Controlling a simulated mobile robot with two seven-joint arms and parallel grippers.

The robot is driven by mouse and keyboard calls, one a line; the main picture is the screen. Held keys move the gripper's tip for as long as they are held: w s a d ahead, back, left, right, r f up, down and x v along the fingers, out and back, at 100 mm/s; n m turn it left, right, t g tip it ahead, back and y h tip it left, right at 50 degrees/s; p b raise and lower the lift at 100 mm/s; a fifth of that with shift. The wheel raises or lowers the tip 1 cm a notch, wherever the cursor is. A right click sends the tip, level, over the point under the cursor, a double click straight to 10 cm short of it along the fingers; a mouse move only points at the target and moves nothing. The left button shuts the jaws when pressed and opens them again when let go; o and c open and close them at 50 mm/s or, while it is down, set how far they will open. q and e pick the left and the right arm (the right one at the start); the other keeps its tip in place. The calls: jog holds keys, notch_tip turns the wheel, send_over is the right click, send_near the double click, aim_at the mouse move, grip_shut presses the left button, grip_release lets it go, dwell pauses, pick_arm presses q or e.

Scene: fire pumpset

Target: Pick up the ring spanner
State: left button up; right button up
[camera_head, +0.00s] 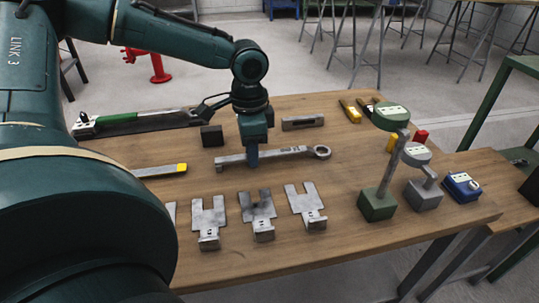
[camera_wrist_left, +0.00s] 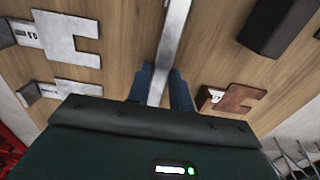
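The ring spanner (camera_head: 285,154) is a long grey metal bar lying across the middle of the wooden table (camera_head: 350,232), its ring end to the right. My left gripper (camera_head: 252,158) points down over the spanner's shank, left of its middle. In the left wrist view, the spanner (camera_wrist_left: 172,40) runs between the two blue fingers of the left gripper (camera_wrist_left: 161,85), with one finger close on each side. I cannot tell whether the fingers press on it. The right gripper is not in view.
Several notched grey plates (camera_head: 262,213) lie in front of the spanner. A black block (camera_head: 212,136) and a grey block (camera_head: 303,122) lie behind it. A green-based gauge stand (camera_head: 377,204), a grey gauge (camera_head: 424,193) and a blue device (camera_head: 461,187) stand at the right.

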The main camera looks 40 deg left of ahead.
pick_arm(q)
grip_shut()
jog(key=shift+r, duration=0.1)
